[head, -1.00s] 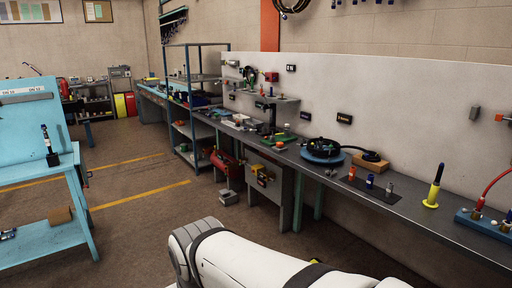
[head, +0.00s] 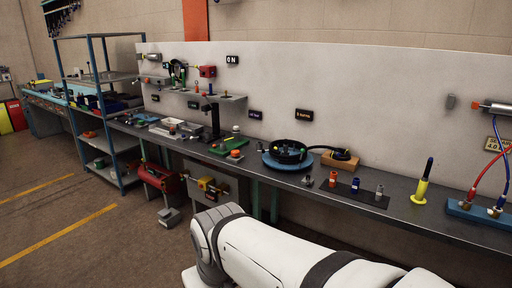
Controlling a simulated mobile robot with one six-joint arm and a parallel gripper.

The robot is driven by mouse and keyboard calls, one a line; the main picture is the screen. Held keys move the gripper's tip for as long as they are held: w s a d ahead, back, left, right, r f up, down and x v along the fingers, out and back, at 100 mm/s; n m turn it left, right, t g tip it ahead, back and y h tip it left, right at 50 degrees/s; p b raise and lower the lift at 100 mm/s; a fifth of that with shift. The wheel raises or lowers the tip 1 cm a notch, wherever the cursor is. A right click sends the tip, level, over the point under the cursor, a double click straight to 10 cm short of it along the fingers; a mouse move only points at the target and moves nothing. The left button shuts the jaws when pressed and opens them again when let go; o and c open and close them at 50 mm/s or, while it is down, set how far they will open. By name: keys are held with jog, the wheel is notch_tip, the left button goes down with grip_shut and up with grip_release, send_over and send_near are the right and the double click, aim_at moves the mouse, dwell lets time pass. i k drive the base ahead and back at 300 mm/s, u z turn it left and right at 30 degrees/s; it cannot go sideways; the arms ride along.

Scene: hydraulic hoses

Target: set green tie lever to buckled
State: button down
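A black hose coil (head: 287,151) lies on a blue round base (head: 268,161) on the long grey workbench. Small coloured spots show on the coil. They are too small to tell whether one is the green tie lever or how it is set. The white arm (head: 280,250) in the foreground is mine. My gripper is outside the view.
A green board (head: 228,146) lies left. The floor at left (head: 80,215) is clear.

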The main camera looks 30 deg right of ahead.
aim_at(302, 150)
jog(key=z, duration=0.55)
jog(key=i, duration=1.1)
jog(key=z, duration=0.35)
jog(key=k, duration=0.55)
jog(key=z, duration=0.4)
jog(key=i, duration=0.55)
jog(key=u, duration=0.2)
